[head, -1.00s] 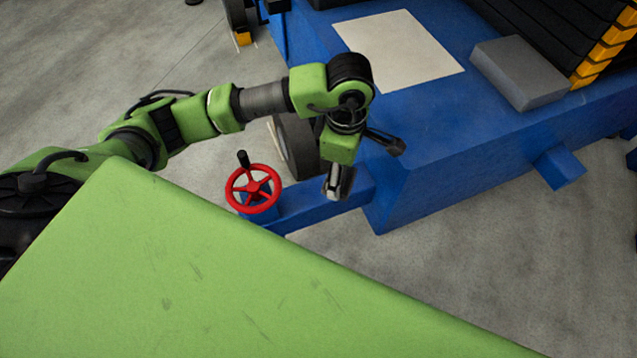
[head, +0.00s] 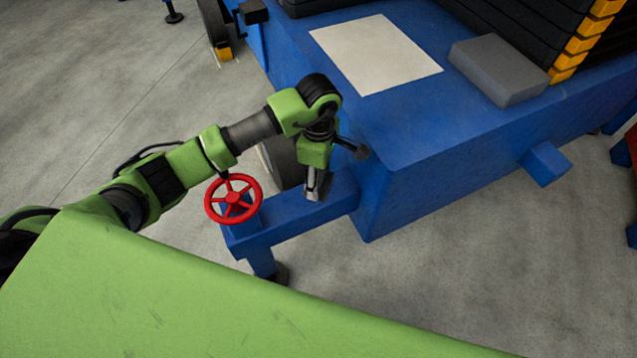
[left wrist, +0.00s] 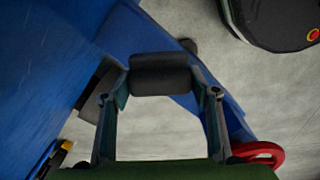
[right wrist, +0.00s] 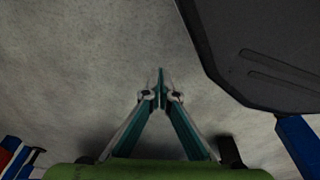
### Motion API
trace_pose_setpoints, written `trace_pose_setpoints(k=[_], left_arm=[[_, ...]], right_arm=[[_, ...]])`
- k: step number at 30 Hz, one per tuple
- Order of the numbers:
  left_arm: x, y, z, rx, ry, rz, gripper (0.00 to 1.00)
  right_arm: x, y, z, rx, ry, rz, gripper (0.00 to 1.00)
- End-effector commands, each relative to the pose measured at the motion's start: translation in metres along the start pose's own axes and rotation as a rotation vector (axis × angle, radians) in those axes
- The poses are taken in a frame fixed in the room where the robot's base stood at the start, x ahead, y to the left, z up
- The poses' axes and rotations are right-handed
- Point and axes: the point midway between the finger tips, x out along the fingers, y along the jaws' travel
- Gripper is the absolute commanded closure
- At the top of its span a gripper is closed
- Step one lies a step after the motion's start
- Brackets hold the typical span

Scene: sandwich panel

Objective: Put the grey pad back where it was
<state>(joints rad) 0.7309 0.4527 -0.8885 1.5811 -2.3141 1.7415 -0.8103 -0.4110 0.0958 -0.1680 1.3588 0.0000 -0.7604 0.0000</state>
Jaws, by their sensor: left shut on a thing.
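A grey pad-like block (head: 498,68) lies flat on the blue trailer deck (head: 440,110), at the foot of the black stack. My left gripper (head: 317,186) points down over the trailer's blue beam, well apart from that block. In the left wrist view its fingers (left wrist: 160,90) are apart and shut on a dark rounded block (left wrist: 160,74) across their tips. I cannot tell whether that dark block touches anything else. My right gripper (right wrist: 160,78) is shut and empty above the concrete floor. It is not in the head view.
A pale flat sheet (head: 375,54) lies on the deck left of the grey block. A red handwheel (head: 233,198) stands on the beam close to my left arm. The black stack with yellow edges (head: 545,35) rises behind the grey block. Concrete floor is clear in front.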

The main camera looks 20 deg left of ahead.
Motion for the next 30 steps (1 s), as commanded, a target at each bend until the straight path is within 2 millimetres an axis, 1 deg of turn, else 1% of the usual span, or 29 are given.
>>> trace_pose_setpoints(k=[7,11,13,27,28,29,30], left_arm=[[0.016,0.011,-0.005,-0.001,0.000,-0.001,0.72],[0.036,0.009,-0.004,-0.001,-0.002,-0.003,0.72],[0.043,0.009,-0.004,0.000,-0.002,-0.002,0.72],[0.046,0.010,-0.005,0.000,0.000,0.002,0.72],[0.046,0.010,-0.005,0.000,0.000,0.001,0.40],[0.045,0.010,-0.005,0.000,0.000,0.001,0.32],[0.045,0.010,-0.005,0.000,0.000,0.001,0.28]], right_arm=[[-0.005,0.001,-0.006,0.001,0.004,0.001,1.00],[-0.008,0.001,-0.011,0.002,0.008,0.001,1.00],[-0.010,0.001,-0.013,0.002,0.010,0.001,1.00],[-0.012,0.001,-0.014,0.003,0.005,0.002,1.00],[-0.014,0.001,-0.016,0.003,0.008,0.002,1.00],[-0.015,0.001,-0.018,0.003,0.012,0.002,1.00],[-0.016,0.001,-0.020,0.003,0.017,0.002,1.00]])
